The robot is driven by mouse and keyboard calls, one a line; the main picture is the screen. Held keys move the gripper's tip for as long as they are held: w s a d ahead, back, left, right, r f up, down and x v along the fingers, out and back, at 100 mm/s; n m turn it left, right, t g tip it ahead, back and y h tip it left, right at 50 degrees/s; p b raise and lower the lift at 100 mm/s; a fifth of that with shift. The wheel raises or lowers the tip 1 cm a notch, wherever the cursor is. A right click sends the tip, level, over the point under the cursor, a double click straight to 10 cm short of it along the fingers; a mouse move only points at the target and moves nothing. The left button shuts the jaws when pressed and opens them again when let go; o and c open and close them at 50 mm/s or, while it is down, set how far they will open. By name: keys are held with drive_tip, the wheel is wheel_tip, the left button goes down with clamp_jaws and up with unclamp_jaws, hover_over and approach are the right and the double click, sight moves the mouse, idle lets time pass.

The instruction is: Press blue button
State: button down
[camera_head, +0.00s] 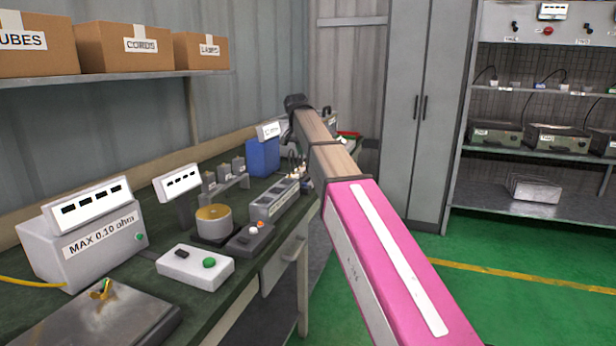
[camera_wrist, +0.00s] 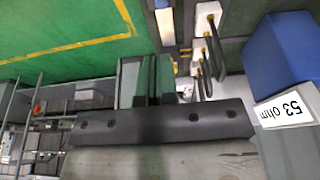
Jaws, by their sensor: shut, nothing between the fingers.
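I cannot make out a blue button in either view. In the head view my arm reaches away over the right edge of the bench, and the fingertips are hidden. A blue box (camera_head: 263,157) with a small display stands on the bench just left of the arm's end. It also shows at the right of the wrist view (camera_wrist: 285,50), with a label reading "53 ohm" upside down. A white box on the bench has a green button (camera_head: 209,262).
The bench (camera_head: 240,295) also carries a large "MAX 0.10 ohm" box (camera_head: 90,245), a yellow-topped cylinder (camera_head: 213,222) and a grey box with an orange button (camera_head: 253,236). White-based parts with dark prongs (camera_wrist: 203,60) lie close right of the fingers. Green floor is clear at right.

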drive_tip(key=shift+w+r, duration=0.3)
drive_tip(key=shift+r, duration=0.35)
approach(304, 184)
drive_tip(key=w+f, duration=0.1)
drive_tip(key=f, duration=0.2)
drive_tip(key=w+d+f, duration=0.1)
drive_tip(key=f, duration=0.1)
drive_tip(key=shift+w+d, duration=0.1)
drive_tip(key=shift+w, duration=0.2)
drive_tip(key=shift+f, duration=0.75)
